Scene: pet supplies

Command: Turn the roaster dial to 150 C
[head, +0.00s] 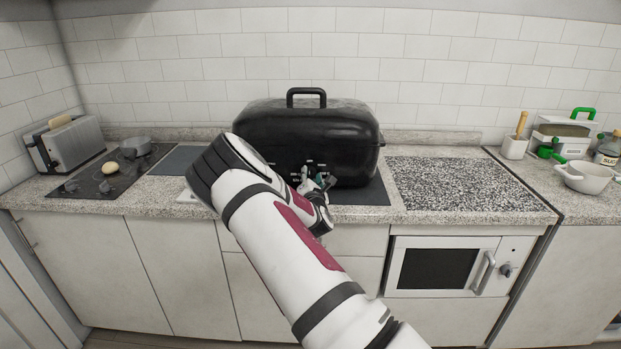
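The black roaster (345,120) with a handled lid stands on the counter against the tiled wall, on a dark mat (374,193). Small white markings (310,162) show low on its front face, too small to read. My gripper (318,182) is at the roaster's lower front, just below these markings. The dial itself cannot be made out; my gripper and wrist cover that area. Whether the fingers touch the dial, or are open or shut, cannot be told.
A cooktop (97,180) with a small pot (135,146) and a toaster (68,143) are at the left. Speckled counter (455,182) right of the roaster is clear. A white bowl (584,178) and a utensil holder (513,148) stand at the far right. An oven (438,268) is below.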

